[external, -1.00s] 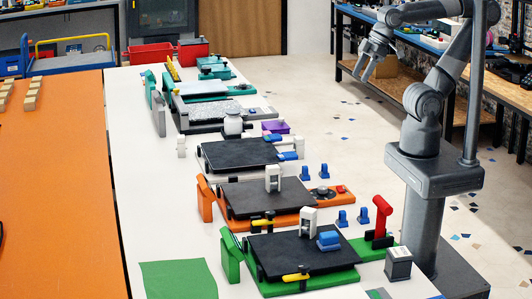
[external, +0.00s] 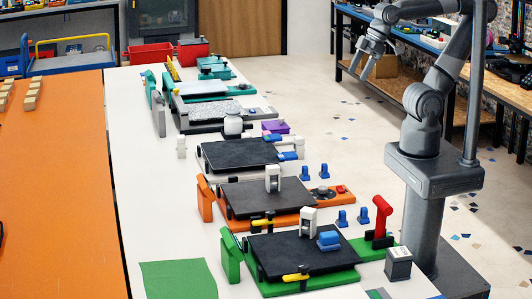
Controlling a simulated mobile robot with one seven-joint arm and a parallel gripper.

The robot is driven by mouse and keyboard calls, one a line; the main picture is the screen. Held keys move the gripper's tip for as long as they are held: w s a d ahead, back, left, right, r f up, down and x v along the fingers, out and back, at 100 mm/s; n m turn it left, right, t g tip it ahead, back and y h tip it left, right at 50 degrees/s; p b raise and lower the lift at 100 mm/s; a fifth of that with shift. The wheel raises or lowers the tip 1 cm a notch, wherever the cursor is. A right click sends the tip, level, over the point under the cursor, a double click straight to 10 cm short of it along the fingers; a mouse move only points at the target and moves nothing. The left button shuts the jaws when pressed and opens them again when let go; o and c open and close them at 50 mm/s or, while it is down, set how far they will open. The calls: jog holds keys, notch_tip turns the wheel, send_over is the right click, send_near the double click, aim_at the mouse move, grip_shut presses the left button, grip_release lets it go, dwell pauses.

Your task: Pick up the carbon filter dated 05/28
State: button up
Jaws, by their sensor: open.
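No date 05/28 is legible in the external view, so I cannot tell which thing is the carbon filter. A small dark grey box with a pale top (external: 398,265) stands at the near right of the white table (external: 165,225), beside the green printer (external: 310,285); any print on it is too small to read. My gripper (external: 366,72) is open and empty. It hangs in the air at the upper right, beyond the table's right side and well away from the box.
A row of printers runs along the table, including an orange one (external: 290,220) and teal ones at the far end. Small blue parts (external: 343,217) and a red upright part (external: 380,217) stand along the right side. A green mat (external: 178,280) lies at the front left.

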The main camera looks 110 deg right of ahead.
jog(key=w+a+r+g+y, duration=0.1)
jog(key=w+a+r, duration=0.3)
jog(key=w+a, duration=0.35)
jog(key=w+a+r+g, duration=0.1)
jog(key=w+a+r, duration=0.4)
jog(key=w, duration=0.4)
jog(key=w+a+f+g, duration=0.15)
jog(key=w+a, duration=0.35)
jog(key=a, duration=0.5)
jog(key=w+a+f, duration=0.2)
jog(key=w+a, duration=0.3)
jog(key=a, duration=0.5)
jog(key=m+g+h, duration=0.1)
jog(key=g, duration=0.1)
send_near(400, 252)
jog(key=f, duration=0.4)
jog(key=shift+s+f, duration=0.2)
jog(key=shift+f, duration=0.2)
jog(key=shift+w+f, duration=0.2)
jog(key=shift+f, duration=2.85)
jog(key=shift+c, duration=0.2)
jog(key=c, duration=1.1)
